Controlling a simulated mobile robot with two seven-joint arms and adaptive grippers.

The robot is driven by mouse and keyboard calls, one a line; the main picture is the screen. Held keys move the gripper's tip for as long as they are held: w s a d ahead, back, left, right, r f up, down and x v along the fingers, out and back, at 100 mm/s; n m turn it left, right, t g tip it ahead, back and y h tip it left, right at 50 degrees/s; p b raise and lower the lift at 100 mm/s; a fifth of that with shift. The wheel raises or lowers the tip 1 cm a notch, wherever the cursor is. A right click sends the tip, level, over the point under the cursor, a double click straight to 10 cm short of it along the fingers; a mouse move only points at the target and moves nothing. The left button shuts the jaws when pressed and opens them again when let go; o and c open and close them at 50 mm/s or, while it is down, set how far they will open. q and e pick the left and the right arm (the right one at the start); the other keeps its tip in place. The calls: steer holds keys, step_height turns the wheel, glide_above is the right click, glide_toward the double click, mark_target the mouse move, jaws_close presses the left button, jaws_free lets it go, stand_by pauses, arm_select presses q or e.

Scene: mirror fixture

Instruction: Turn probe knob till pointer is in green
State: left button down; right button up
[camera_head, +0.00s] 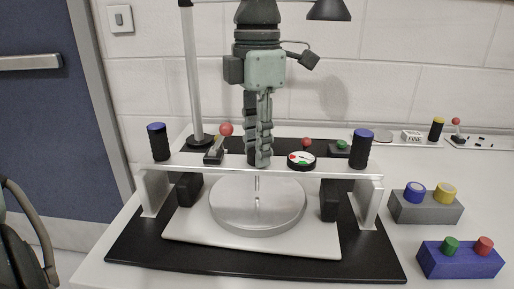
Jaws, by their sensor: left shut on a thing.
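My left gripper (258,160) points straight down over the middle of the pale crossbar (225,163). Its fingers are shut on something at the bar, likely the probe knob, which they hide. A thin probe rod (257,184) comes down below the bar towards the round silver mirror disc (268,210). A small round dial (301,160) with a white, red and green face sits on the bar just right of the fingers. Its pointer is too small to read surely. My right gripper is not in view.
Black knobs with blue tops stand at the bar's left end (158,143) and right end (361,149). A red-ball lever (216,147) is close left of the fingers. Grey (425,210) and blue (455,264) blocks with coloured pegs lie right. A pole (193,80) stands behind left.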

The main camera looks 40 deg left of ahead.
arm_select(q)
steer(key=shift+m, duration=1.2)
steer(key=c, duration=1.4)
jaws_free()
steer(key=shift+c, duration=0.2)
step_height(320, 180, up, 12)
